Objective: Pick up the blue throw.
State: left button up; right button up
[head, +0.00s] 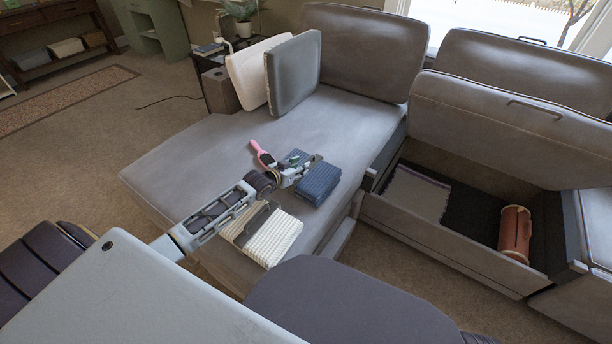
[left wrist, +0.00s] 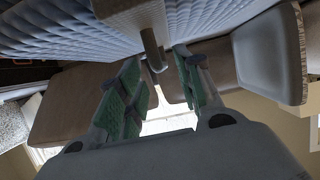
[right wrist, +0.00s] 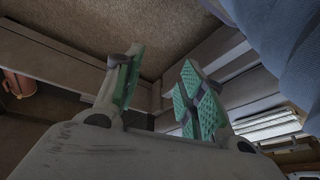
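The blue throw (head: 320,183) lies folded on the chaise seat (head: 215,150), near its right edge. My left gripper (head: 296,172) is at the throw's left side, in the head view. In the left wrist view, ribbed blue fabric (left wrist: 225,15) spans the top, with a brown band-like piece (left wrist: 130,18) and a thin metal rod (left wrist: 152,50). The left fingers (left wrist: 157,80) are apart, with the rod's end between or just beyond their tips; contact is unclear. My right gripper (right wrist: 160,85) is open and empty in its wrist view, and I cannot make it out in the head view.
A cream knit throw with a grey handle (head: 262,232) lies in front of the blue throw. A pink brush (head: 262,154) lies behind my left gripper. Cushions (head: 292,72) stand farther back. An open storage seat (head: 430,235) at right holds a grey cloth and a reddish roll (head: 514,234).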

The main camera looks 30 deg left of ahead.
pick_arm(q)
jog(key=shift+w, duration=0.15)
pick_arm(e)
jog(key=shift+w+f, duration=0.1)
pick_arm(q)
jog(key=shift+w+f+b, duration=0.15)
jog(key=shift+w+b, duration=0.05)
jog(key=shift+b, duration=0.1)
jog(key=shift+b+x, duration=0.7)
jog(key=shift+x, duration=0.5)
jog(key=shift+b+x, duration=0.45)
jog(key=shift+x, duration=0.55)
jog(key=shift+w, duration=0.1)
pick_arm(e)
notch_tip(320, 180, down, 6)
jog(key=a+t+y, duration=0.1)
jog(key=shift+w+a, duration=0.4)
pick_arm(q)
grip_shut()
jog(key=shift+r, duration=0.2)
